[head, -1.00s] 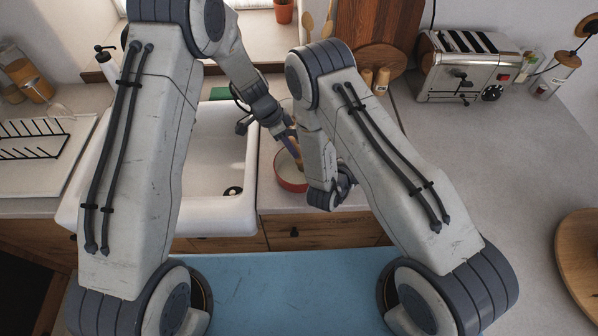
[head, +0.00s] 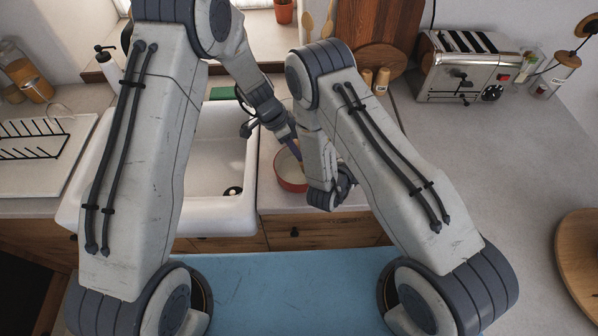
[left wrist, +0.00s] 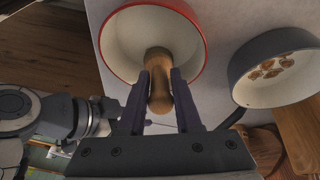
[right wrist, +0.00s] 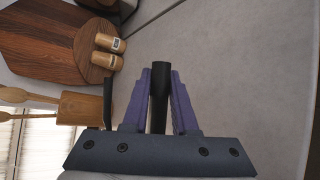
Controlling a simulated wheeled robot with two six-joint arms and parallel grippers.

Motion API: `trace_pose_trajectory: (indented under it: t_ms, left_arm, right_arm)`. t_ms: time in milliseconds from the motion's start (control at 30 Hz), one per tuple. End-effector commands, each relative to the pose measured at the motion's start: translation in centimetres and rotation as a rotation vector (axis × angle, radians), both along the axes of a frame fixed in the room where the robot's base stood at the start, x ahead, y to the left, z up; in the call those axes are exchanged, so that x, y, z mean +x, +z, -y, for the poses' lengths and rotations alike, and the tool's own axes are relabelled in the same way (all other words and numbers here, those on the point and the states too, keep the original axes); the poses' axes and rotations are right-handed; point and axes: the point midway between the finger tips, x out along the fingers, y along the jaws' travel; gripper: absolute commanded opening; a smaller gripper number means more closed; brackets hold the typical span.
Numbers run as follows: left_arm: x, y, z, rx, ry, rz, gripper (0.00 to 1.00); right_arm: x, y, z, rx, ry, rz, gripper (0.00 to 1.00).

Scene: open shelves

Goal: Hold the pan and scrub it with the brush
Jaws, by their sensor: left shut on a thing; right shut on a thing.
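The red pan (head: 291,183) with a cream inside stands on the counter to the right of the sink; it also shows in the left wrist view (left wrist: 201,38). My left gripper (head: 295,151) is over the pan, shut on the wooden brush (left wrist: 158,90), whose far end reaches into the pan. The brush's bristles are hidden. My right gripper (head: 343,188) is low at the right side of the pan. In the right wrist view its fingers are shut on a dark pan handle (right wrist: 159,95). The pan itself is out of that view.
The white sink (head: 222,215) lies left of the pan. A dark grey pan (left wrist: 240,85) with brown pieces in it is near the red one. A toaster (head: 468,68), wooden boards (head: 380,25) and two shakers (head: 382,79) stand behind. Counter at right is mostly clear.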

Motion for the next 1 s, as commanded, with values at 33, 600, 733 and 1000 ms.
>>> trace_pose_trajectory:
  t_ms: [33, 600, 733, 1000]
  left_arm:
    - [0.3, -0.1, -0.2, 0.001, 0.0, 0.0, 0.0]
    - [0.9, 0.1, -2.6, 0.002, 0.001, -0.001, 0.0]
    - [0.9, 0.1, -3.0, 0.002, 0.001, -0.001, 0.0]
    - [-0.4, 0.2, -3.8, 0.001, 0.002, -0.001, 0.0]
  right_arm:
    - [0.0, 0.0, 0.0, 0.0, 0.0, 0.001, 0.0]
    - [0.0, 0.0, 0.0, 0.0, 0.0, 0.0, 0.0]
    - [0.0, 0.0, 0.0, 0.0, 0.0, 0.0, 0.0]
    - [0.0, 0.0, 0.0, 0.0, 0.0, 0.0, 0.0]
